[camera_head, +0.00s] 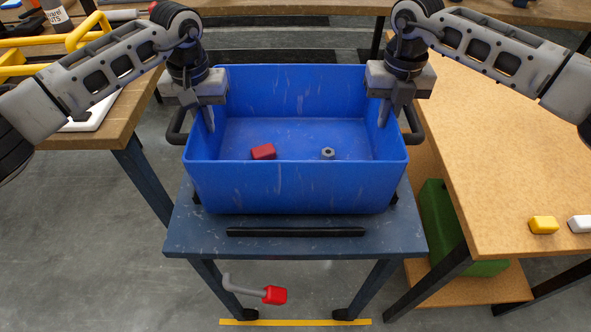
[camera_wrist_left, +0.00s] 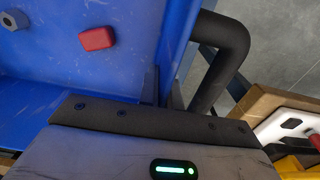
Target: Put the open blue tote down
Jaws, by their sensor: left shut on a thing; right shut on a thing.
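The open blue tote (camera_head: 290,188) is upright at the middle of the head view, over a small dark blue table (camera_head: 190,235). Whether its base touches the tabletop is hard to tell. A red block (camera_head: 263,152) and a grey nut-like piece (camera_head: 328,153) lie inside it. My left gripper (camera_head: 208,115) is shut on the tote's left wall, by the black side handle. My right gripper (camera_head: 385,110) is shut on the right wall. The left wrist view shows the tote's inside (camera_wrist_left: 110,70), with the fingertips hidden.
A black bar (camera_head: 295,232) lies along the table's front. A wooden workbench (camera_head: 510,150) with a yellow block (camera_head: 543,225) and a white block (camera_head: 580,224) stands at right. Another bench (camera_head: 112,128) is at left. A red-ended grey-handled item (camera_head: 273,295) shows low in front.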

